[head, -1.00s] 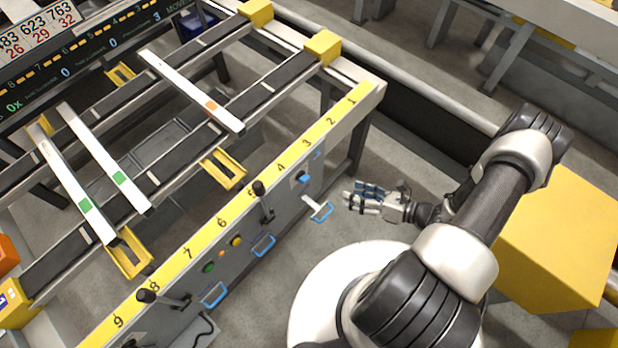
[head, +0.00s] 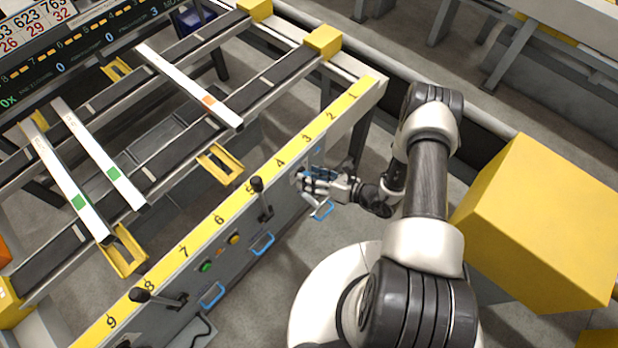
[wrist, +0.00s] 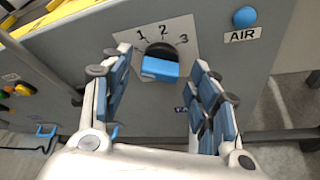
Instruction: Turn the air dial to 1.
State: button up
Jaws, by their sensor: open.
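The dial (wrist: 161,66) is in the wrist view, on a pale plate on the grey panel. It has a blue grip on a dark round base, with 1, 2 and 3 marked around its top. Which number it points at is hard to tell. My gripper (wrist: 160,72) is open, with one finger on each side of the dial; contact is not clear. In the head view my gripper (head: 322,182) is at the panel front below the 3 and 4 marks and hides the dial. The AIR label (wrist: 242,35) sits right of the dial, under a round blue knob (wrist: 244,17).
A large yellow block (head: 540,225) stands to the right. Bars lie on the table rails behind the yellow numbered strip (head: 217,219).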

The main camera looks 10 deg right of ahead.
jog(key=shift+w+a+f, duration=0.2)
jog(key=shift+w+a, duration=0.15)
jog(key=shift+a, duration=0.05)
jog(key=c, duration=1.1)
